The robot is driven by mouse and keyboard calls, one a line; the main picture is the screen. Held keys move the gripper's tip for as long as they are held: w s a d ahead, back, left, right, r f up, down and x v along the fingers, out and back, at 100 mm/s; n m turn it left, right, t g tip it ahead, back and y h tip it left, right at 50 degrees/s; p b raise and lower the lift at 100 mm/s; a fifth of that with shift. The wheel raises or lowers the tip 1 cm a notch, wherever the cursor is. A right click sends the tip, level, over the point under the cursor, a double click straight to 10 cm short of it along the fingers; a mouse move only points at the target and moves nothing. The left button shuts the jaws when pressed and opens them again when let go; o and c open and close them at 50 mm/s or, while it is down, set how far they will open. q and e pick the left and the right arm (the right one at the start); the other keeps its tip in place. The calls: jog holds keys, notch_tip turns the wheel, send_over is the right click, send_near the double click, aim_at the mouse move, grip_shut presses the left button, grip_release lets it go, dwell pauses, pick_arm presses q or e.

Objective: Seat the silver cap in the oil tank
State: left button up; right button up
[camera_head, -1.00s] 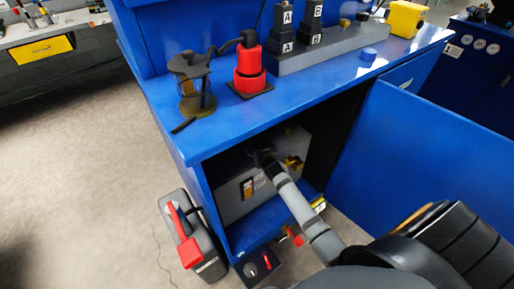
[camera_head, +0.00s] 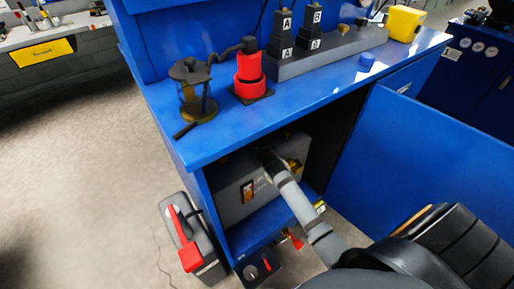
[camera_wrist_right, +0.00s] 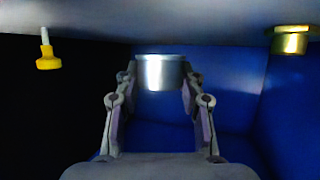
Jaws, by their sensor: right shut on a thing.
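The oil tank, a grey box (camera_head: 230,203), stands inside the open blue cabinet. My right gripper (camera_head: 266,157) reaches into the cabinet at the tank's upper part, and its fingertips are hard to make out there. In the right wrist view my right gripper (camera_wrist_right: 158,78) is shut on the silver cap (camera_wrist_right: 161,72), with a finger on each side. The cap's top edge in that view meets or nearly meets a grey surface; I cannot tell whether it touches or is seated. The cap cannot be made out in the head view. My left gripper is not in view.
The wrist view shows a yellow plug with a pale stem (camera_wrist_right: 47,53) at left and a brass-coloured fitting (camera_wrist_right: 290,40) at right. The blue cabinet door (camera_head: 420,170) stands open on the right. A grey case with a red handle (camera_head: 187,235) stands left of the cabinet.

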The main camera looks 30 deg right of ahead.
jog(key=s+d+r+p, duration=0.3)
jog(key=s+r, duration=0.6)
jog(key=s, duration=0.4)
jog(key=shift+s+d+r, duration=0.15)
jog(key=shift+d+r, duration=0.2)
jog(key=shift+d, duration=0.35)
